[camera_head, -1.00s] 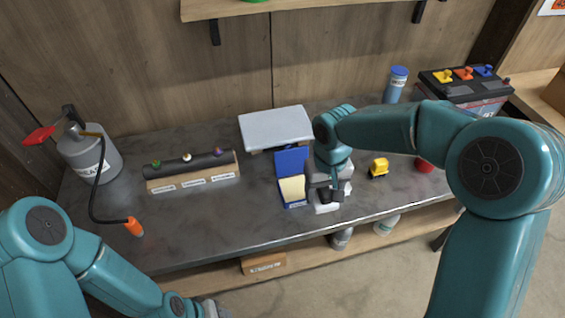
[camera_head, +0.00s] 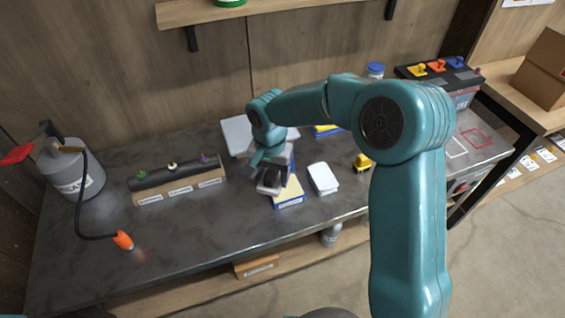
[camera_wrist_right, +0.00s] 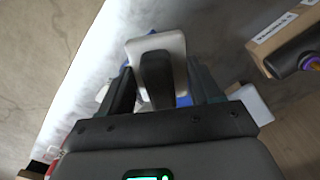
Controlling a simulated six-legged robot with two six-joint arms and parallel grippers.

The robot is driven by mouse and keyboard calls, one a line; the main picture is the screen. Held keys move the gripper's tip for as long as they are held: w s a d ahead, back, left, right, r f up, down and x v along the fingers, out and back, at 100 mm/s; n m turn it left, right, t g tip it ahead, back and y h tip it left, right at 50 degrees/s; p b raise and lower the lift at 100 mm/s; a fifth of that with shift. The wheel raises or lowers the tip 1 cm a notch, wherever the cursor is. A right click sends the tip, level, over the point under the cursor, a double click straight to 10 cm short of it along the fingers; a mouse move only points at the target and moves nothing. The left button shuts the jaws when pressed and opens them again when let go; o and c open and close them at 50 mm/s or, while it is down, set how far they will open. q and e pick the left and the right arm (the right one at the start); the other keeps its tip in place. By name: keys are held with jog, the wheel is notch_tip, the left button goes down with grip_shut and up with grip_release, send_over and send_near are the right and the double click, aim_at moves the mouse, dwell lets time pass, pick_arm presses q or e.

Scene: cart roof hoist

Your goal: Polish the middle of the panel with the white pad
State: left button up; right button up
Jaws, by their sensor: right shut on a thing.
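My right gripper (camera_head: 268,178) is shut on the dark handle (camera_wrist_right: 156,75) of the white pad (camera_wrist_right: 170,45). In the head view the held pad (camera_head: 268,189) shows pale below the fingers, beside a blue box with a yellow top (camera_head: 288,194). It appears to be above the bench; the exact gap is unclear. The light grey panel (camera_head: 236,132) lies on the bench just behind the gripper, and my right arm hides its right part. My left gripper is not in view.
A white-topped block (camera_head: 322,178) stands right of the blue box. A yellow object (camera_head: 362,162) is further right. A dark rail with coloured knobs (camera_head: 175,175) and a grey canister with a hose (camera_head: 72,170) are left.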

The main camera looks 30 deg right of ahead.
jog(key=d+m, duration=0.2)
jog(key=m, duration=0.1)
jog(key=w+d+m, duration=0.1)
jog(key=d+m, duration=0.1)
jog(key=m, duration=0.1)
jog(key=shift+d+f+m, duration=0.15)
jog(key=shift+m, duration=0.25)
jog(key=shift+w+d+f+m+b, duration=0.15)
jog(key=shift+f+m+b, duration=0.1)
jog(key=shift+f, duration=0.2)
jog(key=shift+s+d+f+m+b, duration=0.15)
jog(key=shift+f+m+b, duration=0.1)
jog(key=shift+f, duration=0.15)
jog(key=shift+w+f+b, duration=0.1)
jog(key=shift+f+b, duration=1.2)
jog(key=shift+f, duration=0.9)
jog(key=shift+f+b, duration=0.55)
jog(key=shift+b, duration=0.15)
